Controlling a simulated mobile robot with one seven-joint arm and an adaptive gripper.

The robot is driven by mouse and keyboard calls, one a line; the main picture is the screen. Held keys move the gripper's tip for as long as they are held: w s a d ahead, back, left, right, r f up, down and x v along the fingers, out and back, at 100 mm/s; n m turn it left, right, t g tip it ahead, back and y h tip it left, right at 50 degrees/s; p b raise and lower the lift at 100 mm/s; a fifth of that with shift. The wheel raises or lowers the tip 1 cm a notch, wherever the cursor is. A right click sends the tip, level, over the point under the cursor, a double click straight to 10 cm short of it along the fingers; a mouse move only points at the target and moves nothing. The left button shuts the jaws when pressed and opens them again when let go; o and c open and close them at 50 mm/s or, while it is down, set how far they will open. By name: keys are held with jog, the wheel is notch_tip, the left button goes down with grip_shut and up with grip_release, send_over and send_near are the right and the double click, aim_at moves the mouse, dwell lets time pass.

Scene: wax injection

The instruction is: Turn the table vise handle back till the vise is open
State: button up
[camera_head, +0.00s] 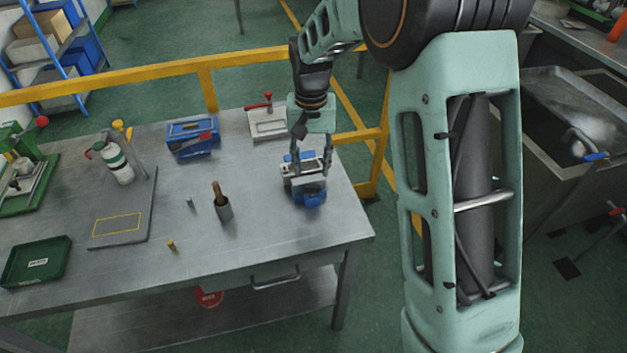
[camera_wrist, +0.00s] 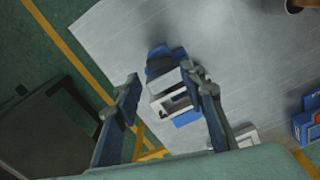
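The table vise (camera_head: 309,197) stands near the right end of the metal table, with a blue body and pale metal jaws. It also shows in the wrist view (camera_wrist: 172,98), lying between my two fingers. My gripper (camera_head: 311,168) points down over the vise, its fingers spread on either side of the jaws. In the wrist view my gripper (camera_wrist: 163,80) is open, with the right finger close to the vise's side; I cannot tell whether it touches. I cannot make out the vise handle clearly, and the fingers partly cover the vise. A dark gap shows between the jaws.
On the table (camera_head: 262,228) are a red-handled clamp device (camera_head: 267,123), a blue box (camera_head: 192,139), a dark cup with a brush (camera_head: 223,207), a grey board (camera_head: 122,232) and a green tray (camera_head: 37,262). A yellow rail (camera_head: 150,75) runs behind. The front right of the table is clear.

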aim_at(312, 186)
notch_tip(312, 186, down, 7)
jog(key=shift+r, duration=0.2)
jog(key=c, duration=0.9)
jog(key=shift+n+b, duration=0.3)
jog(key=shift+n, duration=1.4)
jog(key=o, duration=0.9)
